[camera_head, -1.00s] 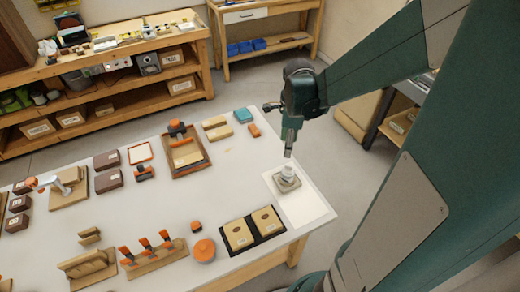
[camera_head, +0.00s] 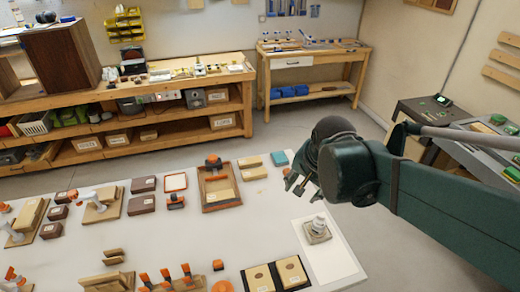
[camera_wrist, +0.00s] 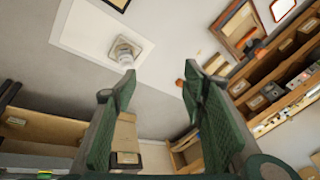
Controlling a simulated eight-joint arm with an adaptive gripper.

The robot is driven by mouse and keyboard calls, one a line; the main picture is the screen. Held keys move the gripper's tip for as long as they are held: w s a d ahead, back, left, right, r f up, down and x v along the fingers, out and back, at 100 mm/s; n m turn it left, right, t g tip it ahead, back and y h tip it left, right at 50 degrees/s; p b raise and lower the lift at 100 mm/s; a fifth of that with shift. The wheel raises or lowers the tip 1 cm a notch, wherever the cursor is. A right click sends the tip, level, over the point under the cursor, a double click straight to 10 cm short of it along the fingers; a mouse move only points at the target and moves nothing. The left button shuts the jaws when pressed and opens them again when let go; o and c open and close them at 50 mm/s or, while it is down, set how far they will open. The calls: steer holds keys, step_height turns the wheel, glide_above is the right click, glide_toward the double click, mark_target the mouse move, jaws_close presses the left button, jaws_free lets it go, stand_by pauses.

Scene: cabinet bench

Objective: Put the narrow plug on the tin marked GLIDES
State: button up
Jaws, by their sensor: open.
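My gripper (camera_head: 294,184) is open and empty, raised above the far right part of the bench; its two fingers show apart in the wrist view (camera_wrist: 157,88). A pale stepped cylinder (camera_head: 318,223) stands upright on a square base on a white sheet (camera_head: 335,262); it also shows in the wrist view (camera_wrist: 124,57), beyond the left finger. I cannot tell whether it is the narrow plug. Dark brown labelled boxes (camera_head: 142,206) stand farther left. No label is readable, so I cannot pick out the GLIDES tin.
Orange-topped clamps (camera_head: 166,276) stand at the front. The bench between tray and sheet is clear. A shelf bench (camera_head: 180,135) stands behind.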

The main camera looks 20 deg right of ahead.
steer(key=s+a+r+n+t, duration=0.3)
steer(key=s+a+r+n, duration=0.1)
steer(key=n, duration=0.6)
steer(key=shift+s+a+r+n+y, duration=0.35)
steer(key=shift+s+a, duration=0.45)
steer(key=shift+a, duration=0.6)
